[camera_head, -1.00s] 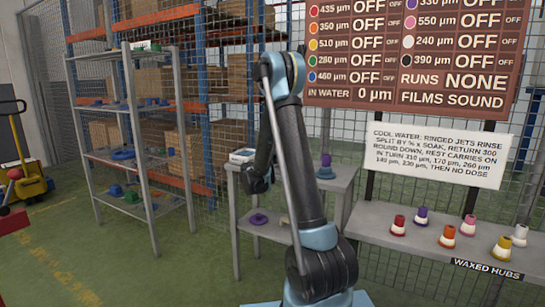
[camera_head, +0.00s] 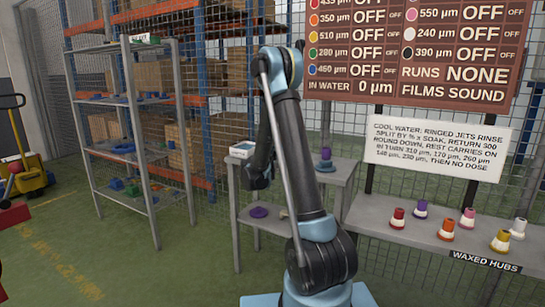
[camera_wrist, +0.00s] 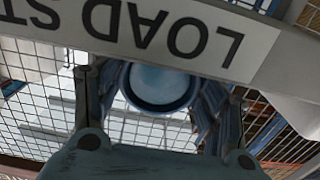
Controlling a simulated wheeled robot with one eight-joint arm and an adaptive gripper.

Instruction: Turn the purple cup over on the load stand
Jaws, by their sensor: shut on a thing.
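In the wrist view, my gripper (camera_wrist: 160,105) is shut on a round, blue-rimmed, cup-like thing (camera_wrist: 160,86), with its pale round face towards the camera. Its colour reads blue here, so I cannot tell if it is the purple cup. The white label of the load stand (camera_wrist: 180,35) crosses the picture upside down, close above it. A purple-topped piece on a blue base (camera_head: 326,158) stands upright on a grey two-level stand (camera_head: 344,174).
A flat purple piece (camera_head: 259,212) lies on the lower shelf. A white box (camera_head: 242,149) sits on the stand's left end. Several coloured hubs, one purple (camera_head: 421,208), stand on the right bench (camera_head: 375,217). A rack (camera_head: 124,140) holds parts at left. Green floor is open there.

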